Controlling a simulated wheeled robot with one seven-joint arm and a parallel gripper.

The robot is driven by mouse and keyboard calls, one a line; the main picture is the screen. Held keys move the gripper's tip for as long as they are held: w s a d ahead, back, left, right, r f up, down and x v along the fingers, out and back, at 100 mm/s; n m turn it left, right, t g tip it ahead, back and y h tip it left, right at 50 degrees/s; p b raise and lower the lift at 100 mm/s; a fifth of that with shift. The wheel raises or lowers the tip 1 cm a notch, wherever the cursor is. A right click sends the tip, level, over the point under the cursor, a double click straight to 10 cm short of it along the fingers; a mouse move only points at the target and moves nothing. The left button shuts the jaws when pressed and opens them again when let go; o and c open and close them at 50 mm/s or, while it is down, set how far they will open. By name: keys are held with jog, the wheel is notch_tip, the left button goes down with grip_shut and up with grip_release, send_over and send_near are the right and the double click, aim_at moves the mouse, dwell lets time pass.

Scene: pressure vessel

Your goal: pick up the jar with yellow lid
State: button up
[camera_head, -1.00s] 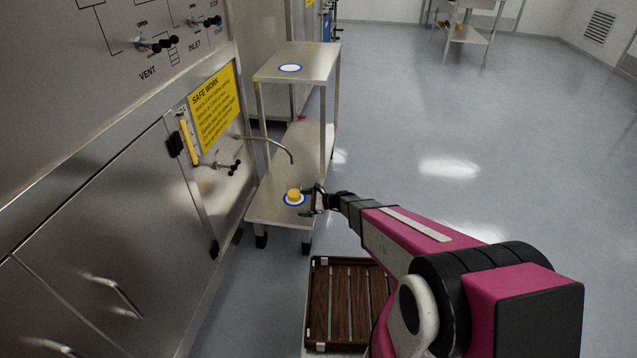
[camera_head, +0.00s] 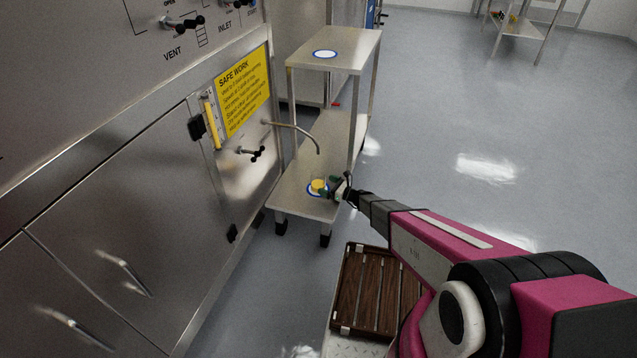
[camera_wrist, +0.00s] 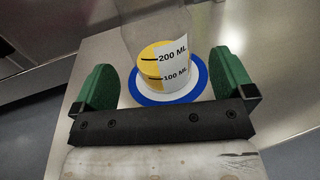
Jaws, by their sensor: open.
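The jar with yellow lid (camera_head: 319,186) stands on the lower shelf of a steel cart, on a white disc with a blue rim (camera_head: 311,193). In the wrist view, the jar (camera_wrist: 160,58) looks clear, with a white label marked 200 ML and 100 ML and yellow showing through it. My gripper (camera_head: 338,187) is open beside the jar on its right in the head view. In the wrist view, its green fingers (camera_wrist: 166,85) are apart, one on each side of the jar, with visible gaps. The jar's upper part is cut off in the wrist view.
The steel cart's upper shelf (camera_head: 350,45) carries another blue-rimmed white disc (camera_head: 325,54). A thin bent pipe (camera_head: 300,130) reaches from the steel vessel panel over the lower shelf. A brown slatted tray (camera_head: 374,292) lies below my arm.

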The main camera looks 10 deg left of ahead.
aim_at(319, 181)
jog(key=x, duration=0.5)
jog(key=c, duration=1)
jog(key=shift+r, duration=0.2)
